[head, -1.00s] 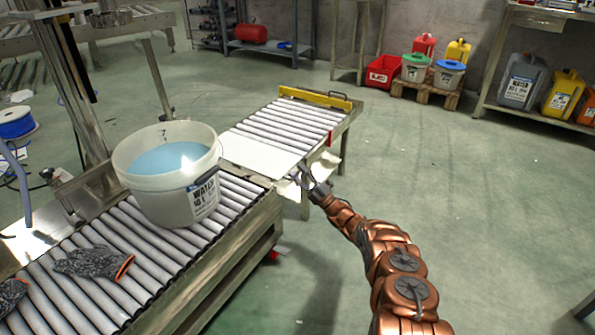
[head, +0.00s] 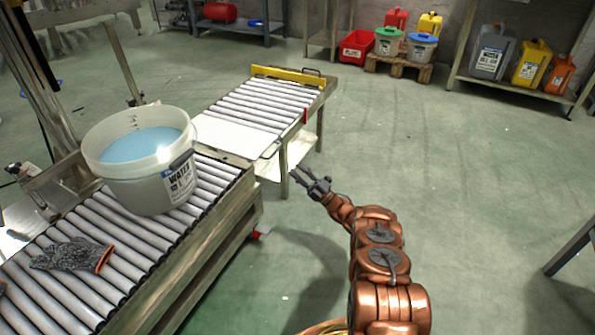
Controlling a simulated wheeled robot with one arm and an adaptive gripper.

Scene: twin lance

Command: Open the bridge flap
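The bridge flap appears to be the flat white plate (head: 238,136) between the near roller conveyor (head: 215,190) and the far roller section (head: 265,103). It lies level with the rollers. My gripper (head: 299,176) is to the right of the flap's near right corner, over the floor in the picture and apart from the plate. Its two dark fingers are spread, with nothing between them.
A white bucket of blue liquid (head: 140,185) stands on the near conveyor, with a grey glove (head: 70,256) nearby. A yellow bar (head: 287,76) crosses the far section's end. The floor on the right is mostly clear.

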